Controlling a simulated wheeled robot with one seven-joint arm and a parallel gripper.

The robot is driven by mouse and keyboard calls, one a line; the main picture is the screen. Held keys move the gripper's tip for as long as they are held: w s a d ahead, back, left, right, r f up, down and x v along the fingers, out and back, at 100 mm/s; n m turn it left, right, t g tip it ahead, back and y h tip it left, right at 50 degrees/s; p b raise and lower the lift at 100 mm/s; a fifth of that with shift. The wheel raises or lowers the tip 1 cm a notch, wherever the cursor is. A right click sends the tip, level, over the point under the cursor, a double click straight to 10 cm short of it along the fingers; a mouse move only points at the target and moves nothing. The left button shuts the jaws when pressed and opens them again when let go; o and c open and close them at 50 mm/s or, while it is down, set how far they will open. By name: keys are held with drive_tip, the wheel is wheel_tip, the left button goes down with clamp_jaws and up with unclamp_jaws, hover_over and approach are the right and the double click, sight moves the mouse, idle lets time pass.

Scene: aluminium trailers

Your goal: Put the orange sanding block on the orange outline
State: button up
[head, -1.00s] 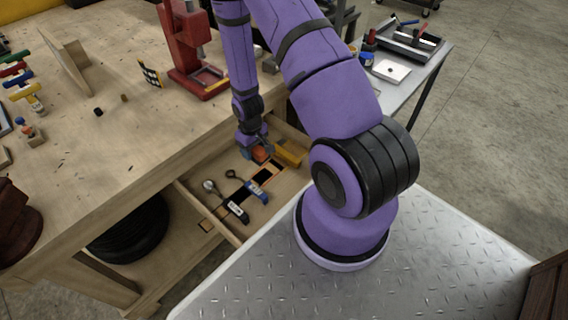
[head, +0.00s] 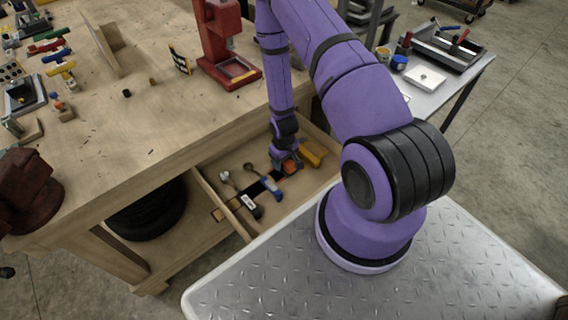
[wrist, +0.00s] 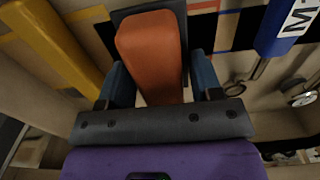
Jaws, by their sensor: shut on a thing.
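The orange sanding block (wrist: 152,55) is between the two fingers of my gripper (wrist: 160,88), which is shut on it. A dark pad edge shows beside and behind the block. In the head view, the block (head: 291,168) is low in the open drawer, just below my gripper (head: 286,160).
A yellow tool (head: 311,152) lies close to the right of my gripper in the drawer (head: 203,190). A blue-handled tool (head: 268,186) and a dark-handled tool (head: 248,205) lie to the left. The workbench (head: 120,130) overhangs the drawer, with a red press (head: 222,45) on top.

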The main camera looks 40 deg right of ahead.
drive_tip(key=shift+f, duration=0.95)
drive_tip(key=shift+f, duration=0.1)
drive_tip(key=o, duration=1)
drive_tip(key=shift+c, duration=0.2)
